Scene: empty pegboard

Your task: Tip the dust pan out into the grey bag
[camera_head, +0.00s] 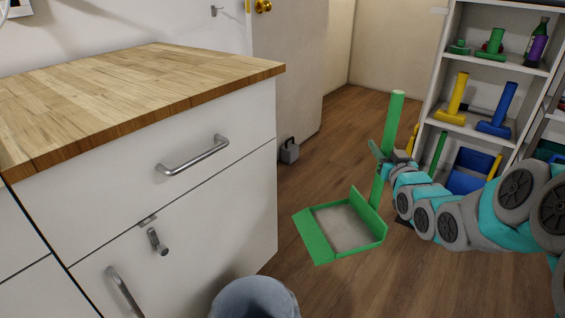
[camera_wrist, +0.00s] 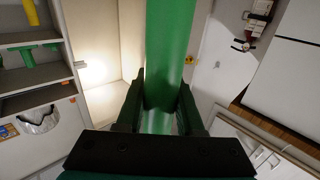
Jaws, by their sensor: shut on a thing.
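The green dust pan (camera_head: 312,238) hangs in the air in the head view, its tray roughly level with a grey layer inside. Its tall green handle (camera_head: 393,120) stands upright. My gripper (camera_head: 382,160) is shut on this handle; the wrist view shows the handle (camera_wrist: 170,50) between the two dark green jaws (camera_wrist: 160,105). A grey rounded thing, likely the grey bag (camera_head: 254,300), is at the bottom edge of the head view, left of and nearer than the pan. Its lower part is cut off, and its inside is hard to make out.
A white cabinet (camera_head: 215,205) with a wooden top (camera_head: 140,85) fills the left. A shelf (camera_head: 430,100) with green, yellow and blue tools stands at the right, behind my arm. A small grey object (camera_head: 289,151) is by the door (camera_head: 285,70). Wooden floor (camera_head: 335,140) is open behind the pan.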

